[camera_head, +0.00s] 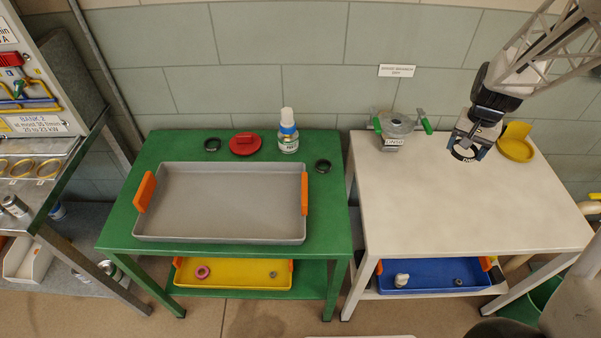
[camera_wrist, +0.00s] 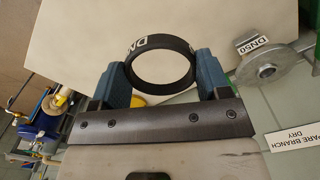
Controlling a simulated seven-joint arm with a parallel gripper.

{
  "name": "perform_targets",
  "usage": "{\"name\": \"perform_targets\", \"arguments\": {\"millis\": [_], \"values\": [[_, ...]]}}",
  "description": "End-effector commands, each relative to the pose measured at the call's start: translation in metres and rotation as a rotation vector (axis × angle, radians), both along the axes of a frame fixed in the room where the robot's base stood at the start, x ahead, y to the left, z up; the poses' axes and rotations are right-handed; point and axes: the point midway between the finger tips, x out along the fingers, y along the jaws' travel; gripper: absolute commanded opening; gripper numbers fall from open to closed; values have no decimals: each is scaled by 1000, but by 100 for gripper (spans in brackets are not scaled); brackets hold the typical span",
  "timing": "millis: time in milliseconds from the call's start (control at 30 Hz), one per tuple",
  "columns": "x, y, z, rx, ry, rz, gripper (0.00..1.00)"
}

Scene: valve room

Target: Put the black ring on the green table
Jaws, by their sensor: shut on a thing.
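My gripper (camera_head: 466,147) is shut on a black ring (camera_head: 462,155), held above the white table. In the wrist view the black ring (camera_wrist: 161,83), with white lettering on its band, sits between the blue fingers of my gripper (camera_wrist: 166,85). The green table (camera_head: 328,219) stands to the left of the white table. On it are a grey tray (camera_head: 220,237) with orange handles, a red disc (camera_head: 245,144), a white bottle with a blue band (camera_head: 288,135) and two small dark rings (camera_head: 212,144) (camera_head: 323,166).
The white table (camera_head: 450,220) is mostly clear. At its back stand a grey flanged fitting (camera_head: 396,128) with green handles and a yellow piece (camera_head: 515,145). A yellow tray (camera_head: 233,275) and a blue tray (camera_head: 432,277) lie on the lower shelves. A narrow gap separates the tables.

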Motion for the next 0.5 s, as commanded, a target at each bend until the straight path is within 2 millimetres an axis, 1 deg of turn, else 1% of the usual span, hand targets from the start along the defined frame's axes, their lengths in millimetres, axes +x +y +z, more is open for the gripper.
{"name": "perform_targets", "arguments": {"millis": [267, 367, 500], "values": [[29, 18, 2, 1, 1, 41, 47], [42, 28, 4, 1, 1, 61, 47], [67, 47, 6, 1, 1, 98, 47]]}}
